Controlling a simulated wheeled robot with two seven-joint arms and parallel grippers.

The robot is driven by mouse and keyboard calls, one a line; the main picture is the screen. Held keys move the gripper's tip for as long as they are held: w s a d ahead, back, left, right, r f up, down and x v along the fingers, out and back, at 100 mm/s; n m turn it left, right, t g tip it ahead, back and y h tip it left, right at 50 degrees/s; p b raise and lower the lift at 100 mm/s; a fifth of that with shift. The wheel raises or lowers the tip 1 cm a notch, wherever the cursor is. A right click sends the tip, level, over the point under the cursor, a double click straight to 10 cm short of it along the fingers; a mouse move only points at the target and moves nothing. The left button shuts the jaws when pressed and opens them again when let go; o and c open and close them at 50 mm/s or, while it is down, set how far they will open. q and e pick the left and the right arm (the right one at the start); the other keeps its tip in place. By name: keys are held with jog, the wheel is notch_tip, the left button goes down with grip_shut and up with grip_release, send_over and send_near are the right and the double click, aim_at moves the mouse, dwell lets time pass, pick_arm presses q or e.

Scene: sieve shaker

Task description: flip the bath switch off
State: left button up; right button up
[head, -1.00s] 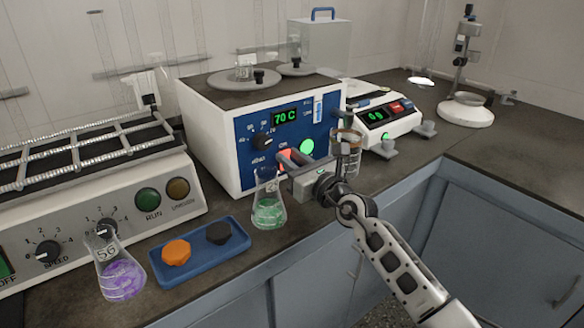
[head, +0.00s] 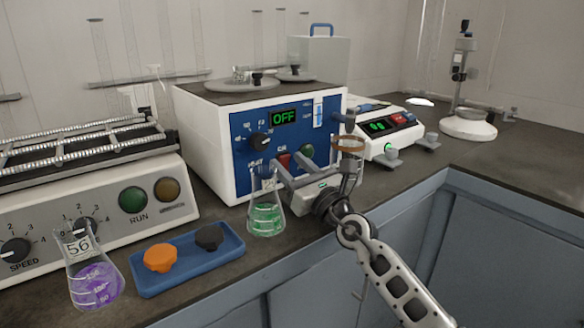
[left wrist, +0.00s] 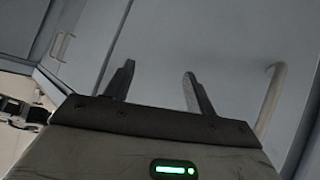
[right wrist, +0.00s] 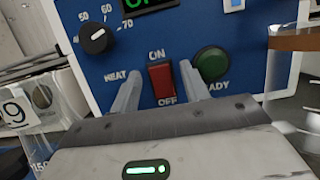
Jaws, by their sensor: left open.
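The bath is a white box with a blue front panel (head: 240,150); its display (head: 284,117) reads OFF. Its red rocker switch (head: 283,161) is unlit and also shows in the right wrist view (right wrist: 162,84), between the ON and OFF labels. My right gripper (head: 291,170) is at the panel, its fingers apart on either side of the switch, also in the right wrist view (right wrist: 160,88). I cannot tell whether they touch it. My left gripper (left wrist: 158,72) is open and empty, facing grey cabinet doors; the head view does not show it.
A green flask (head: 266,215) stands just left of my right gripper. A blue tray (head: 190,281) with two stoppers, a purple flask (head: 92,287) and a shaker (head: 100,200) are further left.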

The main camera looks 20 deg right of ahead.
jog(key=s, duration=0.2)
jog(key=s+d+p, duration=0.1)
jog(key=s, duration=0.1)
jog(key=s+d+p, duration=0.1)
jog(key=s, duration=0.1)
jog(key=shift+s+d+f, duration=0.1)
pick_arm(q)
jog(key=r, duration=0.2)
jog(key=a+r+t, duration=0.1)
jog(key=shift+s+r, duration=0.15)
jog(key=shift+r, duration=0.25)
pick_arm(e)
jog(key=s+d, duration=0.2)
jog(key=s, duration=0.4)
jog(key=shift+d, duration=0.15)
pick_arm(q)
jog(key=shift+d+f, duration=0.1)
jog(key=shift+f, duration=0.1)
pick_arm(e)
jog(key=shift+s, duration=0.1)
